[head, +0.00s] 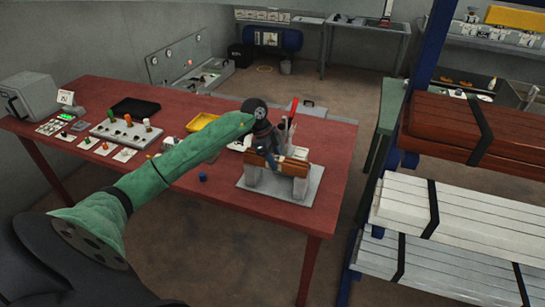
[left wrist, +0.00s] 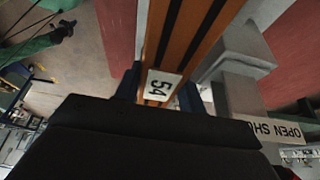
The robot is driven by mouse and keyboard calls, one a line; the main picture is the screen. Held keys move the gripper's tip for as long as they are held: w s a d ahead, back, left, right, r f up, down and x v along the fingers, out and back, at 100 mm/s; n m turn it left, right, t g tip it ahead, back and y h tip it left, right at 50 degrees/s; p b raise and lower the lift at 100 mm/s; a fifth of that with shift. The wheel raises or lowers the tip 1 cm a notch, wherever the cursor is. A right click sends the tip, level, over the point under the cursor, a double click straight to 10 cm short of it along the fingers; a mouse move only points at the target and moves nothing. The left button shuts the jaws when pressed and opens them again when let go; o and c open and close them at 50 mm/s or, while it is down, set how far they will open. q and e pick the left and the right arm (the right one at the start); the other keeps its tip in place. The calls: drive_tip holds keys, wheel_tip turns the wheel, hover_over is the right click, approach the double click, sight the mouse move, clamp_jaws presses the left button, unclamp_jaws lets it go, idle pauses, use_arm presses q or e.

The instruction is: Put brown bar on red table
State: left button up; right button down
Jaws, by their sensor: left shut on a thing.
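The brown bar (head: 293,168) is orange-brown with dark grooves. It lies across or just above two grey supports on a grey plate (head: 262,195) at the right part of the red table (head: 240,222); I cannot tell if it touches them. My left gripper (head: 272,146) reaches it from above, shut on it. In the left wrist view the bar (left wrist: 185,35) runs between the fingers and has a white "54" label (left wrist: 162,84). The grey support (left wrist: 245,60) stands beside it. My right gripper is not in view.
On the table's left are a grey machine (head: 27,94), a control panel with knobs (head: 126,131), a black tray (head: 134,107) and a yellow tray (head: 201,122). A small blue cap (head: 203,177) lies near the front. A rack with reddish-brown planks (head: 455,128) and white planks (head: 405,205) stands at right.

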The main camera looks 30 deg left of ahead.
use_arm(q)
drive_tip(key=shift+d, duration=0.25)
drive_tip(key=shift+d+r, duration=0.15)
drive_tip(key=shift+d, duration=0.1)
drive_tip(key=o, duration=1.2)
drive_tip(key=shift+a, duration=0.1)
drive_tip(key=shift+o, duration=0.4)
drive_tip(key=shift+a+f, duration=0.15)
drive_tip(key=shift+f, duration=0.05)
drive_tip(key=shift+r, duration=0.3)
drive_tip(key=b+v, duration=0.4)
drive_tip(key=v, duration=0.6)
drive_tip(key=shift+a+r, duration=0.2)
drive_tip(key=shift+r, duration=0.2)
drive_tip(key=shift+a+r, duration=0.1)
drive_tip(key=shift+r, duration=0.3)
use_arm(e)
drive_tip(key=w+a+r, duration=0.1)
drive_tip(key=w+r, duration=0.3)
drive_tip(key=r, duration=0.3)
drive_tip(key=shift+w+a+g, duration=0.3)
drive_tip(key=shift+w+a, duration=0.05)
